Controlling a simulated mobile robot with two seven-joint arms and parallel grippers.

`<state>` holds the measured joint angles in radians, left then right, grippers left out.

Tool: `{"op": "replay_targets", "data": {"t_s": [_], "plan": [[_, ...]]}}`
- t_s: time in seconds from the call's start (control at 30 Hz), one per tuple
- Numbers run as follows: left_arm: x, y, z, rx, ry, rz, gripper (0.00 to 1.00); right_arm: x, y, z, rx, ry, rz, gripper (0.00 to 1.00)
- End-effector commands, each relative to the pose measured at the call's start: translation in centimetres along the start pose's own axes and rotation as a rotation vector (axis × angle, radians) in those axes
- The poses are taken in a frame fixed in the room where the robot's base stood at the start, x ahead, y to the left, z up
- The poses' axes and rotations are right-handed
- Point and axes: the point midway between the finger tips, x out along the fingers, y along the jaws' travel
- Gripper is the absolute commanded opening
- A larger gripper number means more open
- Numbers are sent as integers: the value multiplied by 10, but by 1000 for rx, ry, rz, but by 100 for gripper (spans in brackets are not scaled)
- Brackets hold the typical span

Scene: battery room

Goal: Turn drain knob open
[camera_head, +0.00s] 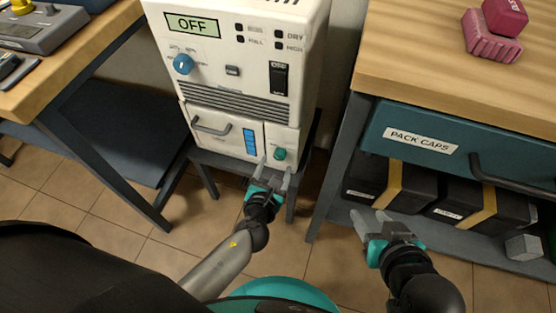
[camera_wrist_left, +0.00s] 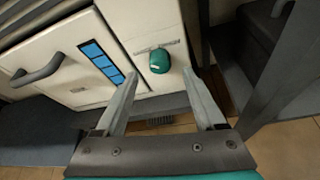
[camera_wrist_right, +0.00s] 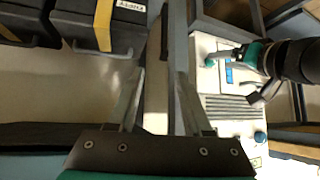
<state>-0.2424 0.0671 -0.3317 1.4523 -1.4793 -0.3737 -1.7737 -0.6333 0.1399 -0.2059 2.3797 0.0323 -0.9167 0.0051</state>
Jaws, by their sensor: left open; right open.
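The drain knob is a small green knob (camera_head: 279,154) low on the front right of a white machine (camera_head: 240,60). It also shows in the left wrist view (camera_wrist_left: 160,61), just beyond and between my fingertips. My left gripper (camera_head: 274,170) is open just below and in front of the knob, with the fingers pointing at it and nothing between them. My right gripper (camera_head: 369,220) is open and empty, apart from the machine, in front of the shelf at the right. In the right wrist view the machine, the knob (camera_wrist_right: 209,62) and my left arm show at the right.
The machine has a display (camera_head: 193,24) reading OFF, a blue knob (camera_head: 183,64), a drawer handle (camera_head: 211,128) and a blue level strip (camera_head: 250,141). A wooden bench (camera_head: 440,60) with a PACK CAPS drawer (camera_head: 420,142) and black cases (camera_head: 410,190) stands right. Another table (camera_head: 100,60) stands left.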

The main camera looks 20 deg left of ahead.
Motion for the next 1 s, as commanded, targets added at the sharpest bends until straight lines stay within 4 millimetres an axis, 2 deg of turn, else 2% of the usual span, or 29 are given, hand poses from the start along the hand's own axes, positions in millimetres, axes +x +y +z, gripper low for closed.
{"op": "replay_targets", "data": {"t_s": [0.2, 0.43, 0.93, 1.0], "plan": [[21, 0, 0, -2, -1, 1, 72, 9, -13, -7, 7, 118, -35, 50], [37, 0, 0, -1, -1, 0, 72, 11, -23, -14, 17, 221, -63, 50], [43, 0, 0, -2, 0, 0, 72, 11, -28, -19, 23, 274, -76, 50], [43, 0, 0, -2, 0, 0, 66, 11, -28, -19, 23, 274, -76, 50]]}}
